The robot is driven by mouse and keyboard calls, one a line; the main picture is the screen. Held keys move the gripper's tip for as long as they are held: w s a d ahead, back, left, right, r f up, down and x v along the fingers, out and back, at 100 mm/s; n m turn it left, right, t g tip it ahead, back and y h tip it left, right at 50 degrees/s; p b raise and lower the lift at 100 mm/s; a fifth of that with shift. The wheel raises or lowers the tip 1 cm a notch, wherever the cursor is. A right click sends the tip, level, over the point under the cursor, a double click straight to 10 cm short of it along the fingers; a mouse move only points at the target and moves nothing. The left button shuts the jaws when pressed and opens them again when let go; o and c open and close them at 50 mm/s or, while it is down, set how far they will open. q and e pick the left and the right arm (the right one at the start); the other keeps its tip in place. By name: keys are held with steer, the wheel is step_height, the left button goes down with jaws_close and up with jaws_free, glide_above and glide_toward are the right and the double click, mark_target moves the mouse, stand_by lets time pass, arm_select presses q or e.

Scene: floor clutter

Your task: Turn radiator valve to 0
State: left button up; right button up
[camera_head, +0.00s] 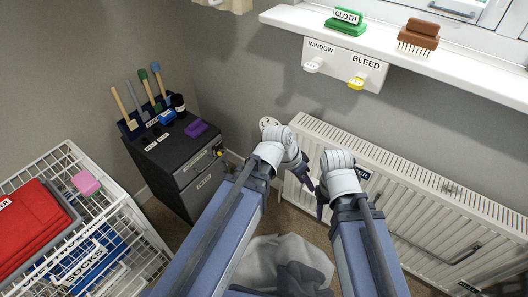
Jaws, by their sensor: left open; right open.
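A white radiator (440,215) stands under the window sill along the right wall. A round white dial with dark marks (267,123), which looks like the radiator valve, shows by the radiator's upper left end. Its marks are too small to read, so I cannot tell its setting. My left gripper (304,178) is in front of the radiator's left part, below and right of the dial, and apart from it. It is open and empty. My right gripper (320,204) is open and empty, just right of and below the left one. My wrists hide part of the radiator.
A black cabinet (175,155) with brushes and a purple block on top stands left of the radiator. A white wire rack (120,235) holds a red box (32,230). Hooks labelled WINDOW and BLEED (345,65) hang under the sill (450,65). Grey cloth (285,262) lies below my arms.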

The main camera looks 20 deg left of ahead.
arm_select(q)
steer(key=w+a+f+m+t+h+b, duration=0.3)
steer(key=w+a+f+t+h+b, duration=0.3)
steer(key=w+f+b, duration=0.7)
steer(key=w+a+t+y+b, duration=0.2)
steer(key=w+a+t+b, duration=0.1)
steer(key=a+b, duration=0.5)
steer(key=w+a+n+t+y+b, duration=0.1)
steer(key=w+a+t+b, duration=0.3)
steer(key=a+b, duration=0.5)
steer(key=shift+a+f+n+t+y+b, duration=0.4)
steer(key=shift+t+y, duration=0.3)
steer(key=shift+t, duration=0.4)
arm_select(e)
step_height(320, 180, down, 34)
steer(key=shift+r, duration=0.15)
arm_select(q)
steer(key=shift+d, duration=0.2)
steer(key=x, duration=0.7)
steer(key=shift+w, duration=0.3)
steer(key=shift+d+f, duration=0.1)
steer(key=shift+c, duration=0.2)
